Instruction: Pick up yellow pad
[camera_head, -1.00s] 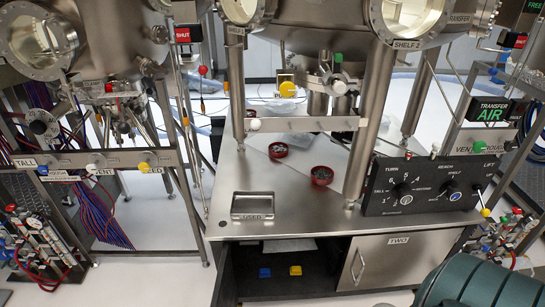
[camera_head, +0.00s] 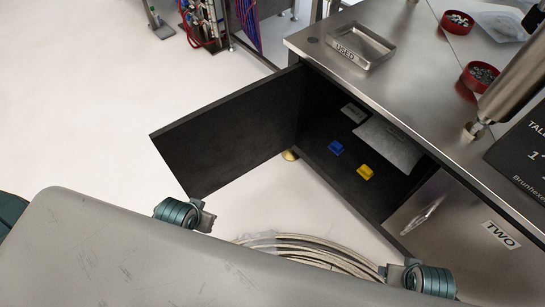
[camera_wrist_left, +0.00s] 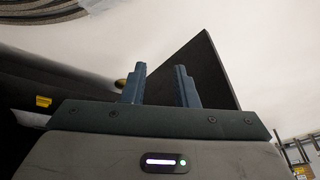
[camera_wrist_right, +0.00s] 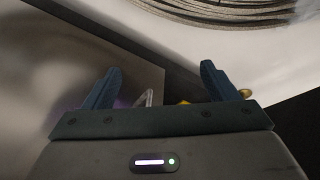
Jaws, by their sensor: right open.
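The yellow pad (camera_head: 365,172) lies on the dark floor of the open lower cabinet (camera_head: 318,150), right of a blue pad (camera_head: 336,148). A small yellow shape, probably the yellow pad (camera_wrist_left: 43,101), shows at the left of the left wrist view. A yellow sliver in the right wrist view (camera_wrist_right: 183,102), likely the same pad, is mostly hidden by the gripper body. My left gripper (camera_wrist_left: 160,82) is open and empty, with its fingers moderately apart. My right gripper (camera_wrist_right: 158,85) is open wide and empty. Neither gripper's fingers show in the head view.
The black cabinet door (camera_head: 230,130) stands swung open to the left. A closed steel door marked TWO (camera_head: 470,235) is at right. Above are the steel tabletop, a USED tray (camera_head: 352,45) and red bowls (camera_head: 480,78). Cables (camera_head: 320,250) lie on the floor in front.

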